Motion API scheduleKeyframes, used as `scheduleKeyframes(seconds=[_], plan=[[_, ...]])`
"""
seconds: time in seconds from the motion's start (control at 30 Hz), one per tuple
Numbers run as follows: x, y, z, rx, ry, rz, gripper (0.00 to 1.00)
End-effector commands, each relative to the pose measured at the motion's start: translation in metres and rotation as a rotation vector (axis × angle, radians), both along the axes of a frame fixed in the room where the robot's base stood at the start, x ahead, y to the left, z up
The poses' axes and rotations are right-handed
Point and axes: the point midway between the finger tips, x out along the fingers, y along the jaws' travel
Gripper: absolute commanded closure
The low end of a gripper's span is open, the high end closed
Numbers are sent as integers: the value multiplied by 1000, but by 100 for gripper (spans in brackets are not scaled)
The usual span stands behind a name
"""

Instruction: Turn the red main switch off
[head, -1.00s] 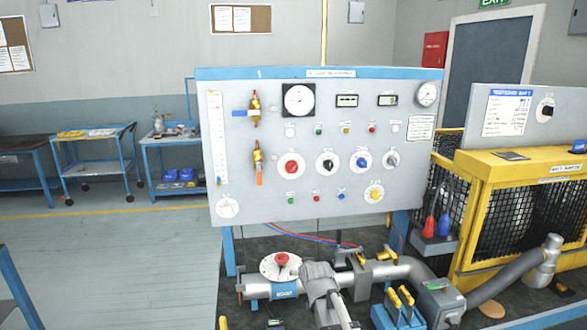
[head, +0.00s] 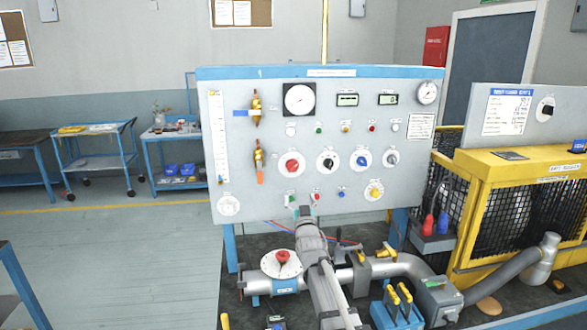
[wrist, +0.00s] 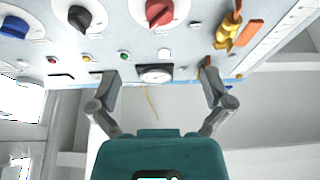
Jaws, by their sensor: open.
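The red main switch (head: 291,165) is a red rotary knob on a round white dial, left in the row of knobs on the grey panel (head: 265,190). It also shows at the top of the wrist view (wrist: 158,12). I cannot read its dial marks. My gripper (head: 303,203) is at the panel's lower part, just below the red switch in the head view. In the wrist view my gripper (wrist: 159,82) has its two fingers wide apart with nothing between them. The red switch lies beyond the fingers, apart from them.
A black knob (head: 327,162) and blue knob (head: 361,161) sit right of the red switch. A red-handled pipe valve (head: 283,257) stands below. A yellow guard (head: 520,175) is at right.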

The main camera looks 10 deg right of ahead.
Motion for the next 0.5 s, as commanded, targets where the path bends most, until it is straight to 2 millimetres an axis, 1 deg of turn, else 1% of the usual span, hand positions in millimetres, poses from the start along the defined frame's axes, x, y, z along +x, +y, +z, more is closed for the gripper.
scheduleKeyframes(seconds=[0.33,0.5], plan=[[0,-1,0,0,0,-1,0],[6,-1,3,0,0,-1,0]])
